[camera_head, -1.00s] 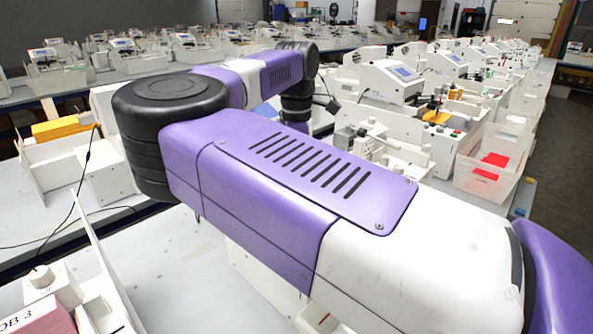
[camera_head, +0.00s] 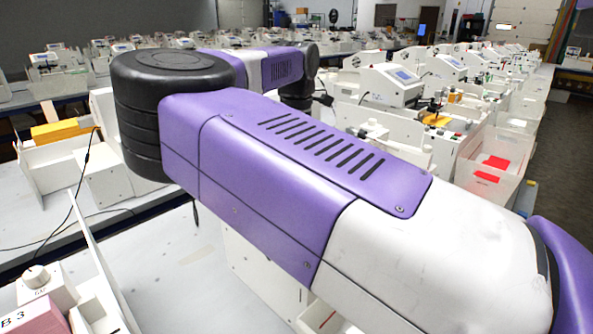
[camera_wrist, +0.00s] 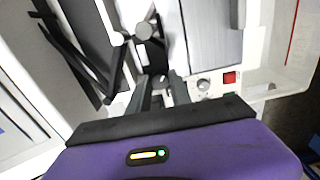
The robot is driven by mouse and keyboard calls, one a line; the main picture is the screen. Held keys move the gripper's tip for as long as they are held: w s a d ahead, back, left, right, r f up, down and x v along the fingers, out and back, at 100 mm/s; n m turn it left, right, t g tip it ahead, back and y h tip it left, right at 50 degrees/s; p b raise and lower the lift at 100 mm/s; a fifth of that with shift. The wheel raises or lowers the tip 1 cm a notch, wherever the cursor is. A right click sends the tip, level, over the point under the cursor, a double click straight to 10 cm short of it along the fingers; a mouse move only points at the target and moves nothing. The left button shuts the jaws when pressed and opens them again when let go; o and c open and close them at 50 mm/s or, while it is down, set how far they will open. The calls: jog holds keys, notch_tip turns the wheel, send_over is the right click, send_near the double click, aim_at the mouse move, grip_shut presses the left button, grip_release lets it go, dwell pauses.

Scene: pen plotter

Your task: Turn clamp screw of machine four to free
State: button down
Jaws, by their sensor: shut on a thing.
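My gripper (camera_wrist: 162,82) is at the middle of the wrist view, its two dark fingers close together over a white and grey machine. The fingers are shut on a small part at the machine's carriage, which I take to be the clamp screw; the fingers mostly hide it. Just beyond the fingertips stand a grey round cap (camera_wrist: 143,30) and a small white knob (camera_wrist: 117,38). In the head view my purple and white arm fills the middle, and my gripper is hidden behind it.
A red button (camera_wrist: 230,78) and a pale dial (camera_wrist: 204,85) sit right of the fingers. A clear bin with red pieces (camera_head: 490,170) stands at the right of the head view. Dark bars (camera_wrist: 75,50) lie to the left. Rows of similar machines fill the tables behind.

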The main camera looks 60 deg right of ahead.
jog(key=shift+w+r+n, duration=0.1)
jog(key=shift+n, duration=0.2)
jog(key=c, duration=1.2)
grip_release()
jog(key=shift+o, duration=0.2)
jog(key=shift+r, duration=3.85)
